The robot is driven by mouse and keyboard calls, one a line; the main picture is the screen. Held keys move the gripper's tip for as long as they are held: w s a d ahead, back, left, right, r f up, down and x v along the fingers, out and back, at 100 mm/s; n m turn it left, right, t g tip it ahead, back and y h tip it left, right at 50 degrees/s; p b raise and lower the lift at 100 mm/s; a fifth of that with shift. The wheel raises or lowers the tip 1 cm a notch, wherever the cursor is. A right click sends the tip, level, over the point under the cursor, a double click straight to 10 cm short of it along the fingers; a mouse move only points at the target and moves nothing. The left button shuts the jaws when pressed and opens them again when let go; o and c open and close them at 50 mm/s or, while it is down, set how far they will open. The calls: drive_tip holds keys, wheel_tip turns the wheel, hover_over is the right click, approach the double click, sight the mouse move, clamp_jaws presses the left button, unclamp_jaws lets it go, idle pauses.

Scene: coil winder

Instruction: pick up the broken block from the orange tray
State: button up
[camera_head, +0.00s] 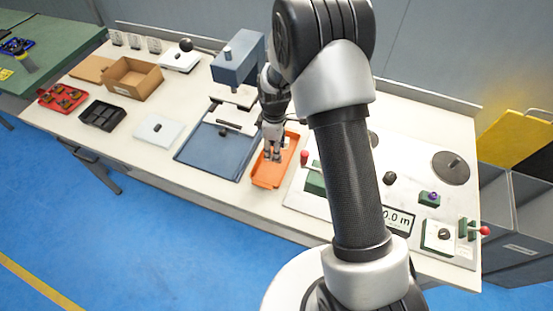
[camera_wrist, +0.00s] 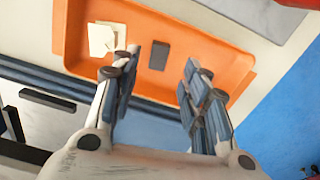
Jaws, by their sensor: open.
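The orange tray (camera_head: 264,183) lies on the bench beside the blue machine plate; it also shows in the wrist view (camera_wrist: 225,58). A small dark rectangular block (camera_wrist: 159,55) lies on the tray floor in the wrist view. I cannot make out a break in it. My gripper (camera_head: 273,157) is over the tray, fingers pointing down. In the wrist view my gripper (camera_wrist: 161,66) is open and empty, with the block appearing between its fingertips. I cannot tell the height left between them. The block is not distinguishable in the head view.
Pale cards or labels (camera_wrist: 103,40) lie in the tray near the block. The blue press (camera_head: 238,62) stands behind left, its blue plate (camera_head: 205,150) close to the tray. A panel with a red-knobbed lever (camera_head: 304,157) is close on the right.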

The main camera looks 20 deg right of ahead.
wheel_tip(320, 180, down, 4)
drive_tip(key=shift+w+d+r+b, duration=0.1)
drive_tip(key=shift+b, duration=0.5)
drive_tip(key=shift+r, duration=0.1)
drive_tip(key=shift+c, duration=0.4)
clamp_jaws()
